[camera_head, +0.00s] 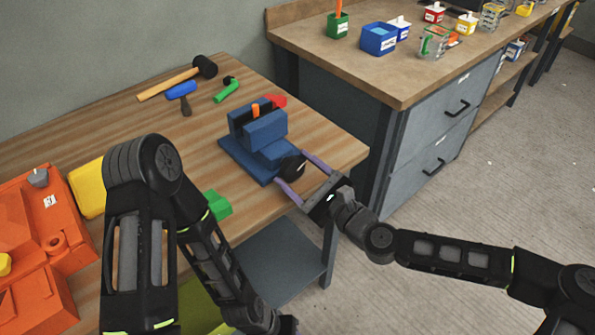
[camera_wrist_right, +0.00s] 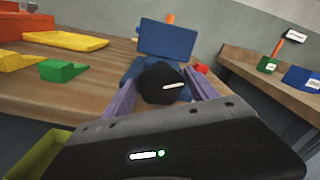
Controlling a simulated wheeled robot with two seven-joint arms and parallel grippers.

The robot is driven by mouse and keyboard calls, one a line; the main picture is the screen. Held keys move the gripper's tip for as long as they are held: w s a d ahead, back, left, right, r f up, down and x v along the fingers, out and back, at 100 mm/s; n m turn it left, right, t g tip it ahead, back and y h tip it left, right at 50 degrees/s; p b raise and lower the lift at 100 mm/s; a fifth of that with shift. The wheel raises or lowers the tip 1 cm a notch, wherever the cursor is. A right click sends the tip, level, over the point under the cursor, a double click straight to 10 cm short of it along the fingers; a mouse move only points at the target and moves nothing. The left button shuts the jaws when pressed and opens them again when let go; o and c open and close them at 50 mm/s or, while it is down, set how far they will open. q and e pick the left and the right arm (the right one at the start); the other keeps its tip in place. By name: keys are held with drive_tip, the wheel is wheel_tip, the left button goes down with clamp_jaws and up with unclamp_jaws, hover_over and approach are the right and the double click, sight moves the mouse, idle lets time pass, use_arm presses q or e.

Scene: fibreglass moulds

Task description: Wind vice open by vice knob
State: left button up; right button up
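The blue vice (camera_head: 258,133) stands on the wooden bench near its right end, with an orange piece (camera_head: 255,108) at its top. Its black vice knob (camera_head: 292,167) faces my right gripper. My right gripper (camera_head: 291,168) has its purple fingers apart, one on each side of the knob. In the right wrist view the knob (camera_wrist_right: 160,84), with a pale mark on it, lies between the fingers (camera_wrist_right: 162,92); slim gaps seem to remain, and contact is not clear. My left arm reaches down in front of the bench; its fingers are outside the frame.
On the bench (camera_head: 330,148) lie a hammer (camera_head: 178,80), a blue-headed tool (camera_head: 182,92), green pieces (camera_head: 217,205), a yellow block (camera_head: 87,188) and an orange mould (camera_head: 45,225). A second bench (camera_head: 400,85) with small containers stands at the back right. Open floor lies right.

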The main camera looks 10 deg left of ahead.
drive_tip(key=shift+o, duration=1.4)
drive_tip(key=b+v, duration=0.1)
drive_tip(key=v, duration=0.6)
drive_tip(key=shift+s+d, duration=0.25)
drive_tip(key=shift+d, duration=0.05)
